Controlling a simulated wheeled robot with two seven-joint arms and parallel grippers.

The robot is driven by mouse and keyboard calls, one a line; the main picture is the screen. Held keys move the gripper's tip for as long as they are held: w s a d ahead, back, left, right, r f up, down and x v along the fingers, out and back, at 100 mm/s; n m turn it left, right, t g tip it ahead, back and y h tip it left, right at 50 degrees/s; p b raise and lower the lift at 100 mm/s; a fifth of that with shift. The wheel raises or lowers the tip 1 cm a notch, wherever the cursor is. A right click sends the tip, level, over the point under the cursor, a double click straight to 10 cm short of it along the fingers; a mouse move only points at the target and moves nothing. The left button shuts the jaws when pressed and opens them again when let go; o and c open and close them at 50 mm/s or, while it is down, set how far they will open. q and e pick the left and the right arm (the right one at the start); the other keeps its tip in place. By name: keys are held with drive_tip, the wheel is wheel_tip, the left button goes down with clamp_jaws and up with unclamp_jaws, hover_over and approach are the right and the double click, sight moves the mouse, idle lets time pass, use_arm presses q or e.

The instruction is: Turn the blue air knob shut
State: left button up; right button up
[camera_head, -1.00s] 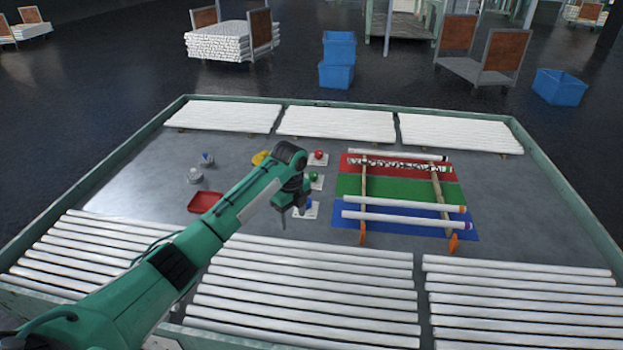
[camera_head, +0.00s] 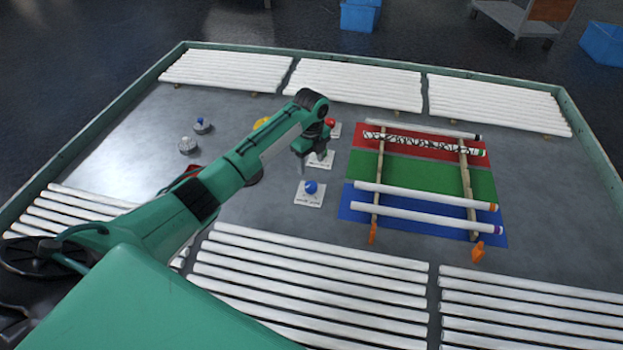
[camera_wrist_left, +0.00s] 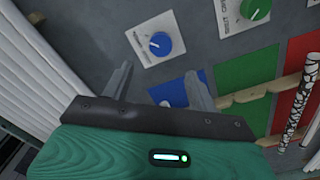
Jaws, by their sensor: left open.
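The blue air knob (camera_head: 311,187) sits on a small white plate (camera_head: 302,201) on the grey tabletop, left of the coloured mat. In the left wrist view the blue knob (camera_wrist_left: 160,43) shows a small pale mark; its label is too small to read. My left gripper (camera_head: 301,162) is open and empty, above the table and just beyond the blue knob in the head view. In the left wrist view its two fingers (camera_wrist_left: 158,74) are spread, with the knob ahead of the tips and not touched. My right gripper is not in view.
A red knob (camera_head: 331,122) and a green knob (camera_wrist_left: 257,8) stand on similar plates close by. White tube stacks (camera_head: 310,290) line the table's front.

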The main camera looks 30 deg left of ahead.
sight(311, 185)
use_arm(q)
wheel_tip(311, 185, down, 9)
drive_tip(key=shift+f+p, duration=0.15)
drive_tip(key=shift+p, duration=0.45)
drive_tip(key=shift+f, duration=0.4)
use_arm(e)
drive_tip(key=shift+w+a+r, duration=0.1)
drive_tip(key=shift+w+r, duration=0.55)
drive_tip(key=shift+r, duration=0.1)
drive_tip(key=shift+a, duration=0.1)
use_arm(q)
drive_tip(key=c, duration=1)
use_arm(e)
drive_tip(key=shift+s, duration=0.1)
